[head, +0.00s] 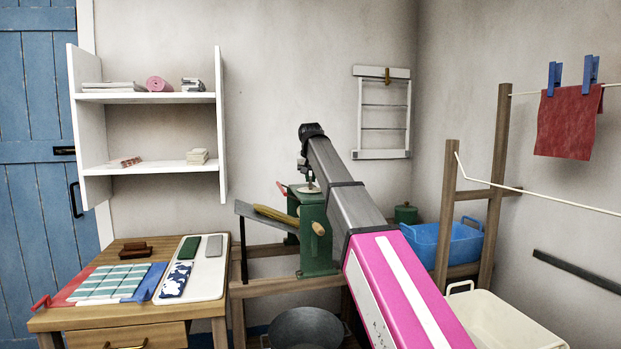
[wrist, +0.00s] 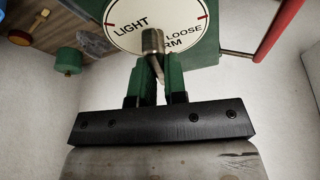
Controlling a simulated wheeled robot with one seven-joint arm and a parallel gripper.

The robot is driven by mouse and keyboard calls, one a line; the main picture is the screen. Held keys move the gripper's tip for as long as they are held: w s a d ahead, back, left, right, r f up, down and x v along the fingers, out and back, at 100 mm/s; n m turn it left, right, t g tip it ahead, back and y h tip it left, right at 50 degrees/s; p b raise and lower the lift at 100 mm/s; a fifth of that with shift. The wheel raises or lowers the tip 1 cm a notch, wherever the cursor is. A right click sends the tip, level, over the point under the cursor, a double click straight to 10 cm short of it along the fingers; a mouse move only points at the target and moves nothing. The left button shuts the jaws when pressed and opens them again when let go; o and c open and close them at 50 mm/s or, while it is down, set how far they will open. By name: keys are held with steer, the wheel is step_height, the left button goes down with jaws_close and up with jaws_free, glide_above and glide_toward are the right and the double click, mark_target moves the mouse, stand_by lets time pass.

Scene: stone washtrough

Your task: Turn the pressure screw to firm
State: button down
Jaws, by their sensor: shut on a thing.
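The pressure screw (wrist: 152,42) is a short metal bar over a round white dial (wrist: 128,22) on the green wringer. The dial reads LIGHT at left, LOOSE at right and a partly hidden word ending in RM below, with red marks near its edge. My gripper (wrist: 156,68) is shut on the screw's bar from the near side; the fingers hide part of the dial's lower area. I cannot tell which word the screw points to. In the head view the green wringer (head: 316,236) stands on a wooden frame, with my gripper (head: 305,170) above its top.
A red lever (wrist: 277,32) sticks out beside the dial. A metal board (head: 252,215) with a yellowish roll lies left of the wringer. A blue tub (head: 450,243) and a cream tub (head: 505,322) are at right.

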steer(key=shift+n+y, duration=0.5)
steer(key=shift+n, duration=1)
steer(key=c, duration=1.2)
jaws_free()
steer(key=shift+o, duration=0.2)
steer(key=v, duration=1)
steer(key=shift+r, duration=0.4)
steer(key=shift+d, duration=0.15)
